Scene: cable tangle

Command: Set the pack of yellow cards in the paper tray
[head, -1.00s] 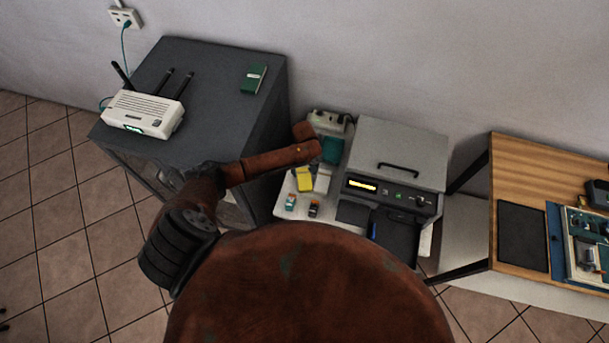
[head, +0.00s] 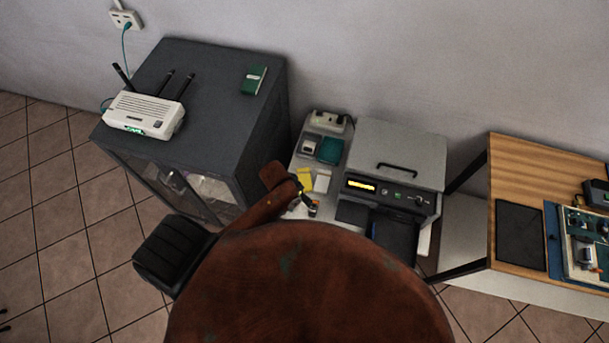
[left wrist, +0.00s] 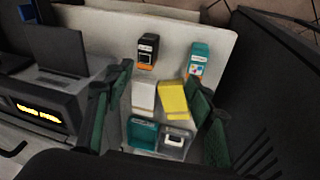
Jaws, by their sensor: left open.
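The pack of yellow cards (head: 304,179) lies on the light side table, left of the printer, beside a white pack (head: 321,181). In the left wrist view the yellow pack (left wrist: 173,98) and the white pack (left wrist: 144,95) both appear between the fingers. My left gripper (head: 303,197) is open and empty, close to the packs in the head view; its green fingers (left wrist: 160,80) are spread in the wrist view. I cannot tell its height above them. A dark paper tray (head: 395,235) sits at the front of the printer. My right gripper is not seen.
The printer (head: 397,155) stands right of the packs. A teal box (left wrist: 143,133) and a clear box (left wrist: 176,144) lie near the packs. Two ink cartridges, one black (left wrist: 148,50) and one teal (left wrist: 199,58), stand on the other side. A dark cabinet (head: 210,75) rises at left.

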